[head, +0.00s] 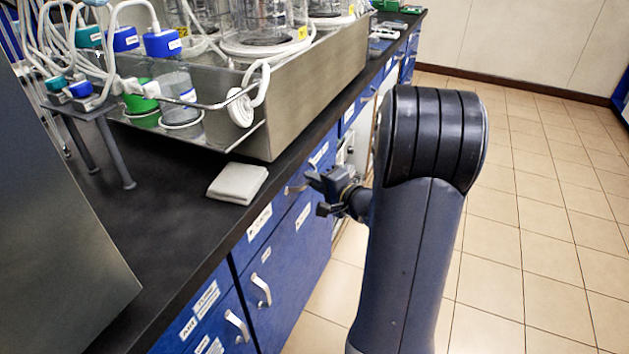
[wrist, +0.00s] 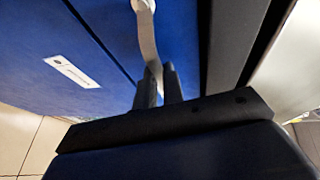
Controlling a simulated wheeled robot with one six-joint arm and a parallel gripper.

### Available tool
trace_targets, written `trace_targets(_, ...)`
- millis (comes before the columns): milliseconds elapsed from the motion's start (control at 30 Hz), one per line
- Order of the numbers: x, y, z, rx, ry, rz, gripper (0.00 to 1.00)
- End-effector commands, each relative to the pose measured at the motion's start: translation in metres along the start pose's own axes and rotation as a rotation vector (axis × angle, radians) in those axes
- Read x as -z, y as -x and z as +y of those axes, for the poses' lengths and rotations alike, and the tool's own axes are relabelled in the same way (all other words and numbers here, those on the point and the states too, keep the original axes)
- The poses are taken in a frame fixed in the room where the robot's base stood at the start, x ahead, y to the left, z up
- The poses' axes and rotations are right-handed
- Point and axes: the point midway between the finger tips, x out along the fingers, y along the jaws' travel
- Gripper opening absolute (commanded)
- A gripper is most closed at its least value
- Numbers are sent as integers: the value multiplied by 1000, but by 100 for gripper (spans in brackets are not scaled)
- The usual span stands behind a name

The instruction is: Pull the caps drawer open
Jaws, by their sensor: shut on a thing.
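A blue top drawer front (head: 283,207) with a pale handle (head: 295,188) sits under the dark bench edge. Its label is too small to read, so I cannot confirm it is the caps drawer. My gripper (head: 318,190) is at this handle, beside the bench front. In the wrist view the fingers (wrist: 159,86) are closed on the pale curved handle (wrist: 147,36), which runs across the blue drawer front (wrist: 182,38). The drawer front looks about flush with its neighbours; I see no clear opening.
The black benchtop (head: 150,215) holds a white folded cloth (head: 237,183) and a steel tray (head: 305,105) with vessels and tubing. Blue cabinet doors (head: 290,270) with handles lie below and nearer. Tiled floor (head: 540,220) to the right is clear.

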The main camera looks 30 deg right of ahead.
Motion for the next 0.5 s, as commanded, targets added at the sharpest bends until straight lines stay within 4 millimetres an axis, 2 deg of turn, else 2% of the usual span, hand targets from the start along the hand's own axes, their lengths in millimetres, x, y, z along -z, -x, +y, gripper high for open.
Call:
trace_targets(267, 1, 2, 1, -1, 0, 0, 0)
trace_targets(367, 3, 7, 3, -1, 0, 2, 0)
trace_targets(500, 10, 24, 7, 0, 1, 5, 0)
